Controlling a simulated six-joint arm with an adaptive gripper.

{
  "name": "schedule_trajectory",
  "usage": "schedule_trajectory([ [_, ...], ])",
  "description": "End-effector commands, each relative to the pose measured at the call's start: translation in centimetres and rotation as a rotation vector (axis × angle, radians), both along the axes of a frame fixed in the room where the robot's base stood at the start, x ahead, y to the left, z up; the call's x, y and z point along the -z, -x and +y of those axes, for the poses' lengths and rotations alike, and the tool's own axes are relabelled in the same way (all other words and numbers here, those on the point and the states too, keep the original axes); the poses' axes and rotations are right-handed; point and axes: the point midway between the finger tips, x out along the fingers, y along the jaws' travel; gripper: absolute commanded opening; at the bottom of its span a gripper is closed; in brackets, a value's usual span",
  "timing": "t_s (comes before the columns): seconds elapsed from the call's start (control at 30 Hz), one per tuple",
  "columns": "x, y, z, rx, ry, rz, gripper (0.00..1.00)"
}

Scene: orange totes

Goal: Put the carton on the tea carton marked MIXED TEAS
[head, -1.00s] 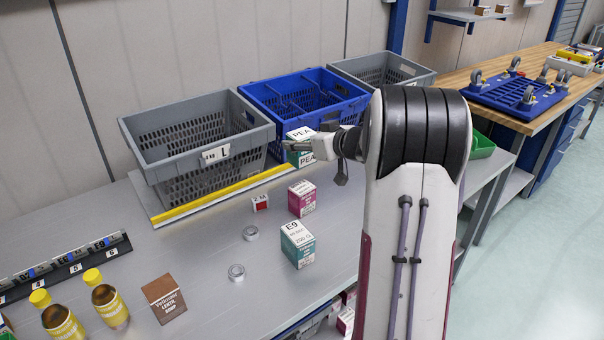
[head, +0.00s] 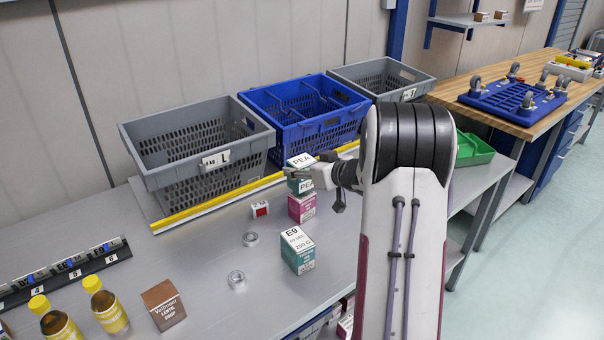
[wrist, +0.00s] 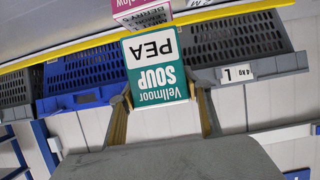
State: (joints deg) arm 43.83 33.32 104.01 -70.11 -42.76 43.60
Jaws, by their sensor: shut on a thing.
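My gripper (head: 312,170) is shut on a white and teal pea soup carton (head: 299,185), with a finger on each side of it. The wrist view shows the soup carton (wrist: 158,75) upside down, with its lettering inverted. The magenta and white carton (head: 301,208) stands upright on the bench directly below the held carton in the head view. In the wrist view the magenta carton (wrist: 142,12) is only partly in frame, close against the soup carton's lower edge. I cannot tell whether they touch. I cannot read MIXED TEAS on it.
A teal E9 carton (head: 298,250) stands just in front. A small red-and-white box (head: 260,209) and two metal rings (head: 251,239) lie to the left. A yellow strip (head: 215,204) runs before the grey crate (head: 200,165) and blue crate (head: 310,130). A brown lentil soup carton (head: 163,305) stands front left.

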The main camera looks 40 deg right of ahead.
Motion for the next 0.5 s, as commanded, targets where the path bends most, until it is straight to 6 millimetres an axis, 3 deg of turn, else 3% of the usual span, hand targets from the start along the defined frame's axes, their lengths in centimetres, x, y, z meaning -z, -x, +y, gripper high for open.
schedule_trajectory([
  [0.2, 1.8, 0.0, 0.0, 0.0, 0.0, -0.003, 0.19],
  [0.5, 1.9, 0.0, 0.0, 0.0, 0.0, -0.003, 0.19],
])
